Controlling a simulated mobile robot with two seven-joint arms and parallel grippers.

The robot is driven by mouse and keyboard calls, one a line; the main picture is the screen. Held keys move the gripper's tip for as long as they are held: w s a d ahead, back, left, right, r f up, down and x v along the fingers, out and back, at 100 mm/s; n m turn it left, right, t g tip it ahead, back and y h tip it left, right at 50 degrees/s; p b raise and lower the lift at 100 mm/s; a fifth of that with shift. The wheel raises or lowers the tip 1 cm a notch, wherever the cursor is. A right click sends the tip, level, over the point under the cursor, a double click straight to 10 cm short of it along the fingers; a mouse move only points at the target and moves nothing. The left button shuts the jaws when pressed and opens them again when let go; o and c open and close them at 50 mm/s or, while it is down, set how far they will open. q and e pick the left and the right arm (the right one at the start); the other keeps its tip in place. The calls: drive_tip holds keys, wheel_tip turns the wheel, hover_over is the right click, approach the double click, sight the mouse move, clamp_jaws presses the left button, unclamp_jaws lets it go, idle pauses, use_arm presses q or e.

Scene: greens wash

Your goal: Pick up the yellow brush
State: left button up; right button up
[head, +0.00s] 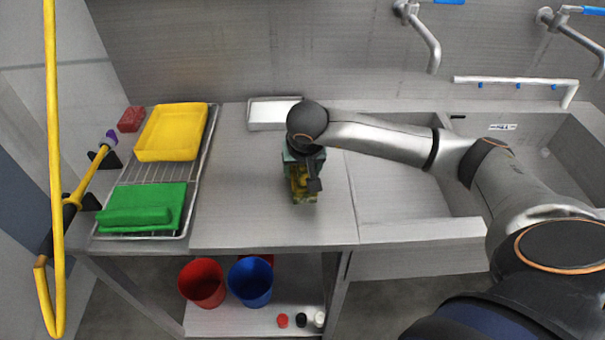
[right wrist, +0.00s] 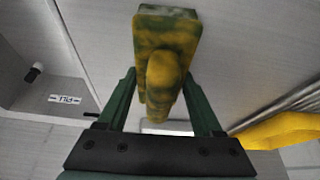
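The yellow brush (head: 302,187), blotched with dark green, is over the middle of the steel counter, partly hidden by my right gripper. I cannot tell whether it rests on the counter or hangs just above it. My right gripper (head: 304,170) is at the brush, pointing down. In the right wrist view the brush (right wrist: 165,70) lies between the two green fingers (right wrist: 160,72), with a fingertip close along each side. Whether they press on it cannot be told. My left gripper is not in view.
A metal tray (head: 272,112) stands behind my gripper. Sinks (head: 395,185) lie to the right. A yellow hose (head: 54,150) hangs at left.

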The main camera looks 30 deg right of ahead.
drive_tip(key=c, duration=0.9)
drive_tip(key=shift+c, duration=0.2)
drive_tip(key=shift+r, duration=0.15)
